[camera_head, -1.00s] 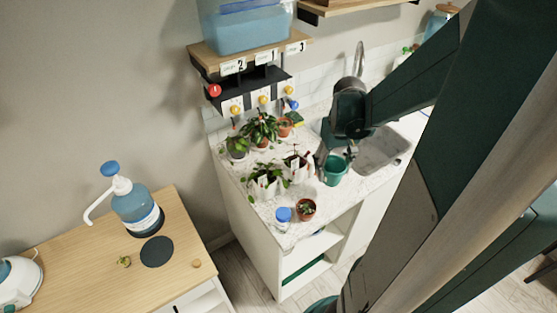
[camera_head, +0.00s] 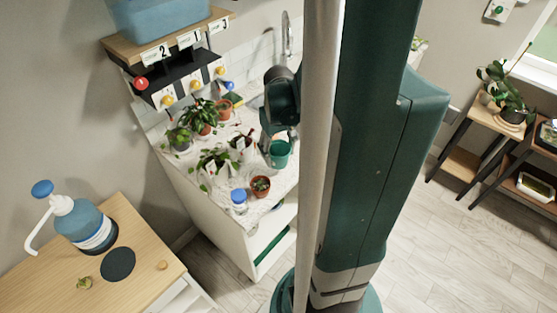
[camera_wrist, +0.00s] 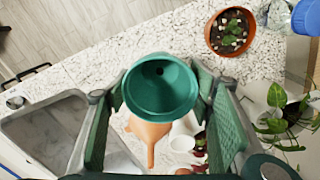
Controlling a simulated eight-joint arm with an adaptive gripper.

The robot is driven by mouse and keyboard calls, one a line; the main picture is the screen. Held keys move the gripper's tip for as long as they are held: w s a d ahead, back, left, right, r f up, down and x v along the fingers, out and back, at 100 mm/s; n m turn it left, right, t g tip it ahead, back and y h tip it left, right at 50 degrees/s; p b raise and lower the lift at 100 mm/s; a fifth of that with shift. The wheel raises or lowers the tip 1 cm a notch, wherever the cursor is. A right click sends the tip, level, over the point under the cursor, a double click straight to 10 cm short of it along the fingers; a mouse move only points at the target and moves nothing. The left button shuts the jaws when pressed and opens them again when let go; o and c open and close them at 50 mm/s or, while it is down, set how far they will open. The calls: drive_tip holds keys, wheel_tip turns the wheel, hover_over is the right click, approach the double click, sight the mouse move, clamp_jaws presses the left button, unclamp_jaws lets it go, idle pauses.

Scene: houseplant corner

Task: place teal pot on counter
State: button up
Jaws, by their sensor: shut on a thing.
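The teal pot (camera_head: 280,154) is a small empty pot with a hole in its base, held at the sink end of the speckled white counter (camera_head: 263,209). In the wrist view the teal pot (camera_wrist: 160,88) sits upright between my fingers, its open mouth facing the camera. My gripper (camera_wrist: 160,76) is shut on it, one finger on each side. In the head view my gripper (camera_head: 268,143) is partly hidden behind my own arm. I cannot tell whether the pot's base touches the counter.
A terracotta pot with a small plant (camera_wrist: 230,31) stands close by. An orange funnel-like object (camera_wrist: 148,138) and a white pot (camera_wrist: 182,143) lie below the pot in the wrist view. The sink basin (camera_wrist: 55,135) is left. Several potted plants and a blue-capped jar (camera_head: 239,200) crowd the counter.

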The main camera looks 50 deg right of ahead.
idle(0.3)
drive_tip(key=shift+f+b, duration=0.3)
drive_tip(key=shift+f, duration=1.75)
drive_tip(key=shift+f, duration=0.25)
drive_tip(key=o, duration=0.9)
drive_tip(key=shift+r, duration=0.1)
drive_tip(key=shift+r, duration=0.25)
drive_tip(key=shift+r+p, duration=0.8)
drive_tip(key=shift+r, duration=5.1)
